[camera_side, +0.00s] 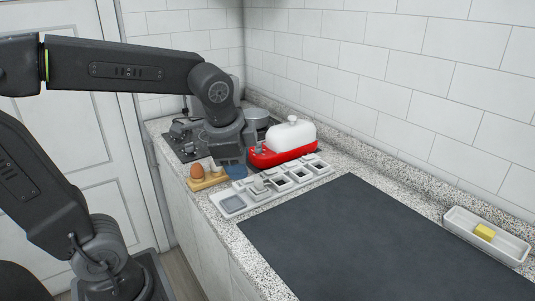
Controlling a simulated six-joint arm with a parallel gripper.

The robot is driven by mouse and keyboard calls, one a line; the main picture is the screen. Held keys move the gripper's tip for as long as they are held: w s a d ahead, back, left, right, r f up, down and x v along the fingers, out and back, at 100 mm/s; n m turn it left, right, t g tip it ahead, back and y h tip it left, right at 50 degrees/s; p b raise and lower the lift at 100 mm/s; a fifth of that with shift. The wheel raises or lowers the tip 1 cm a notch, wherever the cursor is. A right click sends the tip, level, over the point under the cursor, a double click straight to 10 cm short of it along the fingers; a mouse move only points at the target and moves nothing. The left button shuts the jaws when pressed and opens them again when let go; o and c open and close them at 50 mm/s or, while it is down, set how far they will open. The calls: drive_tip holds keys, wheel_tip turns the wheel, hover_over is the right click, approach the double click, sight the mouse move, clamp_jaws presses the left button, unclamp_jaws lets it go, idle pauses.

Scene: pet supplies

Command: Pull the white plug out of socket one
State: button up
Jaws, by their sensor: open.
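A long pale strip (285,191) lies on the counter with a row of square units. Several have dark square openings. A pale block (259,187), possibly the white plug, sits raised on one unit toward the near left end. At this size I cannot tell which socket is number one. The nearest unit has a flat greyish face (233,204). My gripper (232,162) points down behind the strip, above a blue item, apart from the pale block. It is open; its fingertips are small and hard to make out.
A red base with a white rounded container (291,137) stands close behind the strip. A wooden holder (207,183) with egg-like items is left of it, beside the blue item (237,172). A dark mat (375,240) is clear. A white dish (486,240) holds a yellow block.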

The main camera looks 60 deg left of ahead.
drive_tip(key=shift+o, duration=0.2)
drive_tip(key=w+a+f+m+g+y, duration=0.1)
drive_tip(key=w+a+m, duration=0.2)
drive_tip(key=w, duration=0.3)
drive_tip(key=shift+a+m+g, duration=0.15)
drive_tip(key=shift+m+g, duration=0.15)
drive_tip(key=shift+m, duration=0.5)
drive_tip(key=m+g+y, duration=0.2)
drive_tip(key=m, duration=0.4)
approach(259, 180)
drive_tip(key=x, duration=1)
drive_tip(key=shift+a+f, duration=0.15)
drive_tip(key=shift+a, duration=0.05)
drive_tip(key=c, duration=0.6)
drive_tip(key=shift+r, duration=2.35)
